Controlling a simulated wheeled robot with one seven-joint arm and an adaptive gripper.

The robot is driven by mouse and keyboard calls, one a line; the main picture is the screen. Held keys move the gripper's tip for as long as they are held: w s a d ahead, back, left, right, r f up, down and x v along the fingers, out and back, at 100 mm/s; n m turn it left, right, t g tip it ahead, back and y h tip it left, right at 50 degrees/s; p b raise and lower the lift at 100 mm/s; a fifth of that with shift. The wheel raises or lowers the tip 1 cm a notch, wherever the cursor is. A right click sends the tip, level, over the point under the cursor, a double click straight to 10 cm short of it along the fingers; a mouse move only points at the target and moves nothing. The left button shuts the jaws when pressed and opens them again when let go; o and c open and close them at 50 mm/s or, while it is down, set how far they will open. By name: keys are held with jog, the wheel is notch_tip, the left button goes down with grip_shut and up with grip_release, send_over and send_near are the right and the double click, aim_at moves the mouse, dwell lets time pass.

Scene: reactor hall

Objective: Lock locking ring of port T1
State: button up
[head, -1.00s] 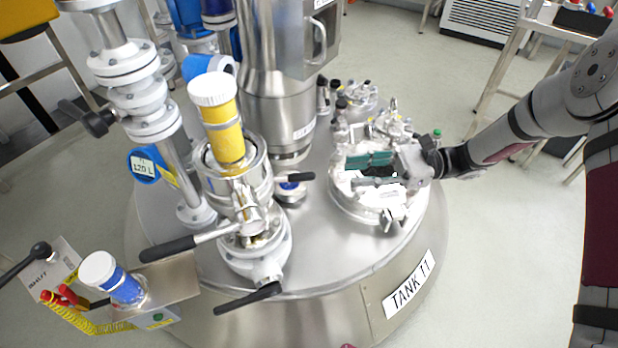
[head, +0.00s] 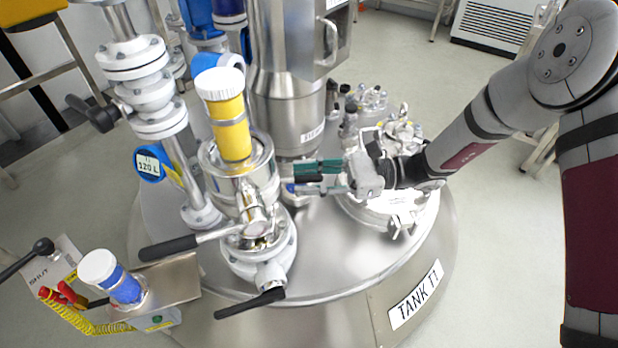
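Port T1 appears to be the steel port (head: 240,190) on the tank lid, with an upright yellow container with a white cap (head: 228,115) in its top. Its locking ring seems to be the metal band around the port's upper part, but I cannot make out its lock state. The ring's short black handle, on the port's right side, is now mostly hidden by my fingers. My gripper (head: 318,178) has green finger pads, held apart, with the tips just right of the port at handle height. I cannot tell whether they touch the handle.
A long black lever (head: 180,247) and a lower black handle (head: 250,302) stick out from the port. A flanged pipe column (head: 150,90) stands left, a steel vessel (head: 290,90) behind. A fitting-covered flange (head: 395,205) lies under my wrist. A blue container (head: 122,283) stands front left.

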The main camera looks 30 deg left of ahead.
grip_shut()
